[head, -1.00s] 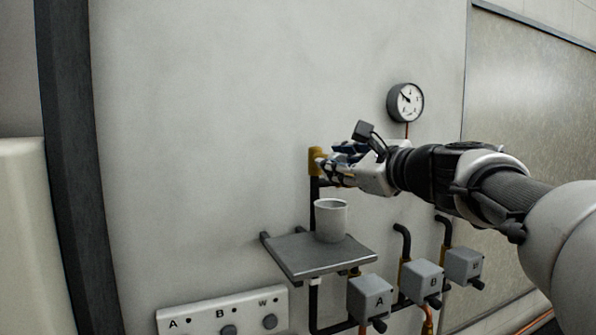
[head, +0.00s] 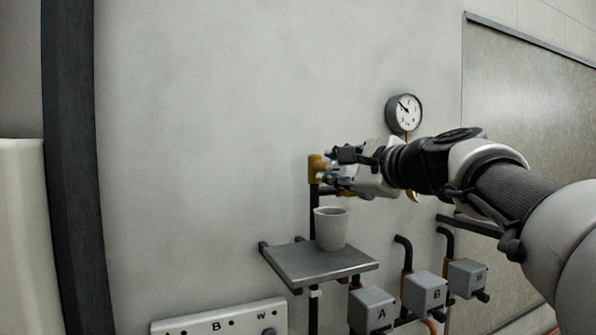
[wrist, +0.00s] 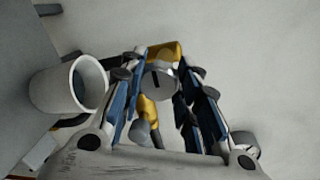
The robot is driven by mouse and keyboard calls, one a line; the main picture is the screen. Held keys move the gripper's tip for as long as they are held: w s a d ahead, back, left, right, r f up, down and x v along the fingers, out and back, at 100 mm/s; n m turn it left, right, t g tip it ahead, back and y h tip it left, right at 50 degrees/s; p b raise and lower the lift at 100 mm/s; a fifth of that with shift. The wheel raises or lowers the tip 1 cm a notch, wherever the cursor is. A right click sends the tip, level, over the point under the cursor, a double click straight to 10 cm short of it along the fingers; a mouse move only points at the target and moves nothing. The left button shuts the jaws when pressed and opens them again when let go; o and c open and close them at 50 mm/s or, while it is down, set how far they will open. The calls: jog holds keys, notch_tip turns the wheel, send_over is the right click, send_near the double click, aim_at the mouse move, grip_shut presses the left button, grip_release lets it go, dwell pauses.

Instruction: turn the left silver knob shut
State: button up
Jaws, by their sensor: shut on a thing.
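The left silver knob (wrist: 160,84) is a round cap with a short dark mark on its face. It sits in front of a brass valve body (wrist: 166,50), which also shows in the head view (head: 316,168) on the wall pipe. My gripper (head: 333,170) reaches in from the right, and its fingers hide the knob in the head view. In the wrist view my gripper (wrist: 159,84) has its two blue-lined fingers on either side of the knob, shut on it. A second silver knob (wrist: 144,133) with brass behind it lies between the fingers nearer the palm.
A white cup (head: 331,228) stands on a grey shelf (head: 300,264) just below my gripper. A pressure gauge (head: 404,112) is on the wall above my arm. Grey boxes marked A (head: 374,308) and B (head: 424,291) are lower right. The wall on the left is clear.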

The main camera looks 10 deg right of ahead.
jog(key=shift+r, duration=0.1)
jog(key=o, duration=1)
jog(key=shift+s, duration=0.1)
jog(key=shift+o, duration=0.3)
jog(key=v, duration=0.7)
jog(key=shift+s, duration=0.15)
jog(key=shift+d, duration=0.1)
